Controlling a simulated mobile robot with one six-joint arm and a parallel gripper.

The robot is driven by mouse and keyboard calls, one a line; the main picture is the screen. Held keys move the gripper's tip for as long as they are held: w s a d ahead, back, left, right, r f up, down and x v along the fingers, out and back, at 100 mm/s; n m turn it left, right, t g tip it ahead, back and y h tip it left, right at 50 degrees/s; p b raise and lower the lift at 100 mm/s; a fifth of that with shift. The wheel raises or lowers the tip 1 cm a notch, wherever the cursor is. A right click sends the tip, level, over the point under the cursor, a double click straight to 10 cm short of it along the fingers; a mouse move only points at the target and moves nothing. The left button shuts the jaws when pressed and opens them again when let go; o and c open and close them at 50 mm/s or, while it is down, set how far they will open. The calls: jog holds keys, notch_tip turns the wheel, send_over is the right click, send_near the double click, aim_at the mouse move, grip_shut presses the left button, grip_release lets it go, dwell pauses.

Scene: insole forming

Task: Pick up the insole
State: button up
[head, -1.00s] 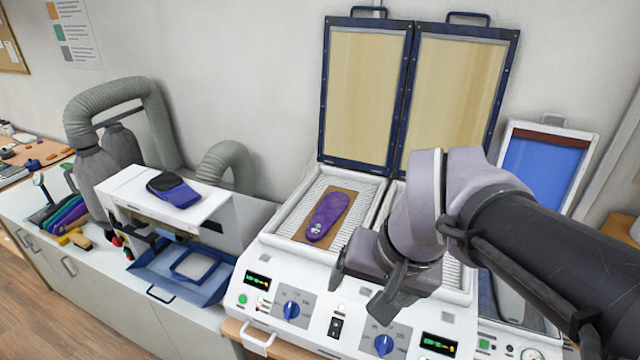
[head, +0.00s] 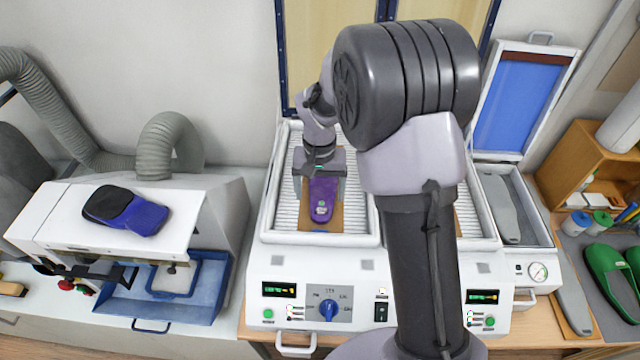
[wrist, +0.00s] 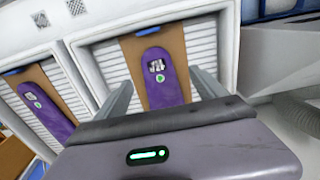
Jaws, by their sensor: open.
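A purple insole (head: 322,207) with a pale print and a green dot lies on a brown board (head: 309,226) in the left heating bay (head: 284,226). In the wrist view this insole (wrist: 162,75) shows between my two fingers. My gripper (head: 320,176) is open and empty, pointing down over the insole's far part, which it hides in the head view. I cannot tell its exact height above the insole. A second purple insole (wrist: 48,112) lies on another board in the neighbouring bay. In the head view my arm hides it.
The raised lids (head: 330,45) stand behind the bays. A press with a blue membrane (head: 518,100) is at right. Green shoes (head: 610,280) lie at far right.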

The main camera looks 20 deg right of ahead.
aim_at(321, 209)
jog(key=f, duration=0.3)
jog(key=f+p, duration=0.1)
jog(key=f, duration=0.1)
jog(key=shift+s+d, duration=0.2)
jog(key=shift+d, duration=0.05)
jog(key=shift+w+a+f, duration=0.1)
jog(key=shift+w+f, duration=0.1)
jog(key=shift+f, duration=0.05)
jog(key=shift+s+r, duration=0.1)
jog(key=shift+s, duration=0.1)
jog(key=shift+c, duration=0.4)
jog(key=shift+s, duration=0.1)
jog(key=c, duration=1.4)
